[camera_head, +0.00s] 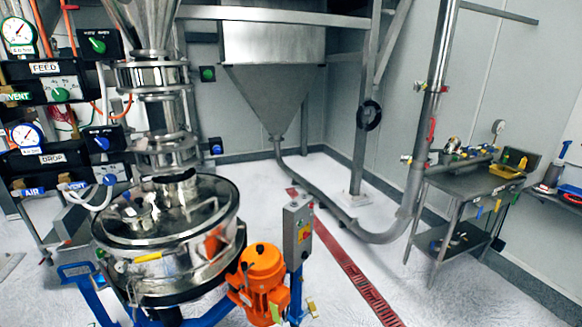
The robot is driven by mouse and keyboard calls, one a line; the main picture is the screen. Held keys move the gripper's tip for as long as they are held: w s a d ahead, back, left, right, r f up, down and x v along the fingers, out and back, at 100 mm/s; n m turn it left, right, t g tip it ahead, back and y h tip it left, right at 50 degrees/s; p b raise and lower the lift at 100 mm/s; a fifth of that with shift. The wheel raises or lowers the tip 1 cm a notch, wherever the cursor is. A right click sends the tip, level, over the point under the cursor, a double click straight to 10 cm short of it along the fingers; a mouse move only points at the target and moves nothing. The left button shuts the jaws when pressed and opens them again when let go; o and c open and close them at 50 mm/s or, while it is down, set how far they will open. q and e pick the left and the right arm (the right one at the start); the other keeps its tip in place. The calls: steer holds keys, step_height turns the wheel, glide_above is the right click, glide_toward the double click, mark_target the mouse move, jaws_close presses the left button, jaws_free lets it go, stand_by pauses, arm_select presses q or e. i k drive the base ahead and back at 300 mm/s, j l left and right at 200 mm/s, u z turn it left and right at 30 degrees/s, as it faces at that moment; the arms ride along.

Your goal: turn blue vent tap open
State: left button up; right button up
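A blue tag that seems to read VENT (74,186) is on the lower part of the control panel at the left of the head view. A blue knob (109,179) sits on a pale dial just right of this tag. Another blue knob (101,143) is above it on a black box. I cannot tell which of these is the vent tap, or whether it is open or shut. Neither of my grippers shows in the view.
The steel sifter (165,220) stands right of the panel, with an orange motor (262,275) and a grey control box (298,230) beside it. A steel side table (470,180) stands at the right. The white floor between has a red grating (355,275).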

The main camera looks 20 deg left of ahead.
mark_target(82, 184)
steer(key=i+u, duration=0.15)
steer(key=u, duration=0.3)
steer(key=i+u, duration=0.1)
steer(key=u, duration=0.3)
steer(key=i+l+u, duration=0.15)
steer(key=u, duration=0.3)
steer(key=i+l+u, duration=0.1)
steer(key=u, duration=0.35)
steer(key=i+l+u, duration=0.2)
steer(key=u, duration=0.15)
steer(key=i+l+u, duration=0.2)
steer(key=u, duration=0.15)
